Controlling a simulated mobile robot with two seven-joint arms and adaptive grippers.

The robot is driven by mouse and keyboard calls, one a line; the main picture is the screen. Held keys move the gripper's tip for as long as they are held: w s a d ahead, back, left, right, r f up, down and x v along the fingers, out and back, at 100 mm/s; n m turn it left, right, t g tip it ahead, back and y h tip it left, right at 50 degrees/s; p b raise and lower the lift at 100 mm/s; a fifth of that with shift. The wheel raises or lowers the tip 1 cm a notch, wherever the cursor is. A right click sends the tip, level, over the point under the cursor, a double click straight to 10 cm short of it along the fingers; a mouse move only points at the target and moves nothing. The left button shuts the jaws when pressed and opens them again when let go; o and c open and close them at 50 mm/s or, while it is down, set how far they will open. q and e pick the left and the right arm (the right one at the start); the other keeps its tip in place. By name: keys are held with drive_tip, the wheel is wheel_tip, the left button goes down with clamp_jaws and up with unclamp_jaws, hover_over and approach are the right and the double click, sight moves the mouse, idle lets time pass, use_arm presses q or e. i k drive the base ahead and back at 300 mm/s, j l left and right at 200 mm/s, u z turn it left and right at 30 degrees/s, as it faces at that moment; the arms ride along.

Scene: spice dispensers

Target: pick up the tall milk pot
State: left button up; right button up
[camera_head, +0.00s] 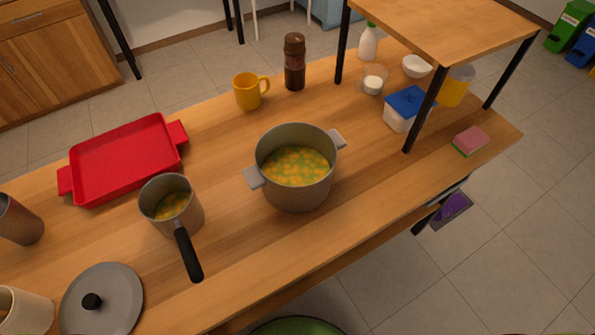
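A tall grey pot with one long black handle (160,187), which fits the milk pot, stands upright on the wooden table at the left of the head view. Its handle points toward the near edge, down and slightly right. Yellow-green food shows inside it. Neither of my grippers is in view, and nothing is touching the pot.
A wide two-handled grey pot (298,195) of similar food stands to its right. A red tray (125,165) lies close behind, and a grey lid (118,305) lies in front-left. A metal cylinder (18,220) is at the left.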

sight(169, 201)
drive_tip(key=k+u, duration=0.1)
drive_tip(key=u, duration=0.9)
